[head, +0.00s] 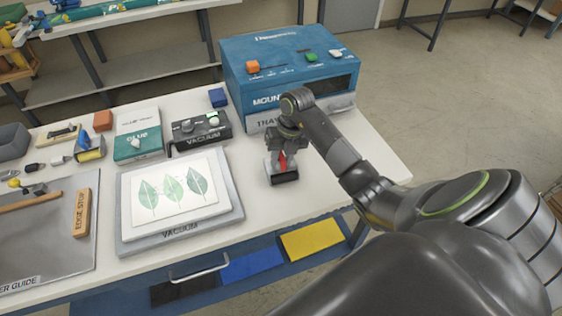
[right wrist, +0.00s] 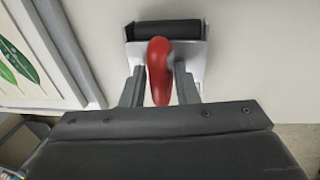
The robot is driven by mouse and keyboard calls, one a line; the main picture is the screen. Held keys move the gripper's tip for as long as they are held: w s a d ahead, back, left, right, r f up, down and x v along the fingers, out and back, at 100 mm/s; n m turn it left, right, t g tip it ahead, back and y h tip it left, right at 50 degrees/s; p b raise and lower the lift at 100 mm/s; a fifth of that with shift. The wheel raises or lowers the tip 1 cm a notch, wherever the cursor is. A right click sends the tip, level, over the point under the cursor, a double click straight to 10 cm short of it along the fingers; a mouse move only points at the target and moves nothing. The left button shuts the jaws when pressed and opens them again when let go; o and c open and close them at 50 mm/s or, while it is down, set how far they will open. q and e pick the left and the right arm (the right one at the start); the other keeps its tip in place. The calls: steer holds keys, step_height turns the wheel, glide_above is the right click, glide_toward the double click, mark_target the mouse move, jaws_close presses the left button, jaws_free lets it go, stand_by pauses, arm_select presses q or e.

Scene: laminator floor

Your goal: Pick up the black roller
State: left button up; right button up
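In the right wrist view the black cylinder (right wrist: 168,29) lies across the top, with the red handle (right wrist: 159,70) pointing toward my gripper. My right gripper (head: 283,156) is lowered over the roller. Its two fingers (right wrist: 159,88) stand on either side of the handle, with small gaps showing, so it looks open around the handle. My left gripper is not in view.
A blue machine (head: 262,93) stands close behind the roller. A vacuum board (head: 130,233) with a leaf print lies to the left. Bare table (head: 355,182) lies to the right.

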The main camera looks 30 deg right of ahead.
steer(key=shift+s, duration=0.1)
jaws_close()
steer(key=r+b, duration=0.1)
steer(key=r, duration=0.4)
steer(key=shift+w+r+b, duration=0.15)
steer(key=shift+w+b, duration=0.05)
steer(key=shift+b, duration=0.2)
step_height(320, 180, up, 4)
steer(key=shift+f+p, duration=0.2)
steer(key=shift+p, duration=0.85)
steer(key=shift+s+r+p, duration=0.1)
steer(key=shift+r+p, duration=0.55)
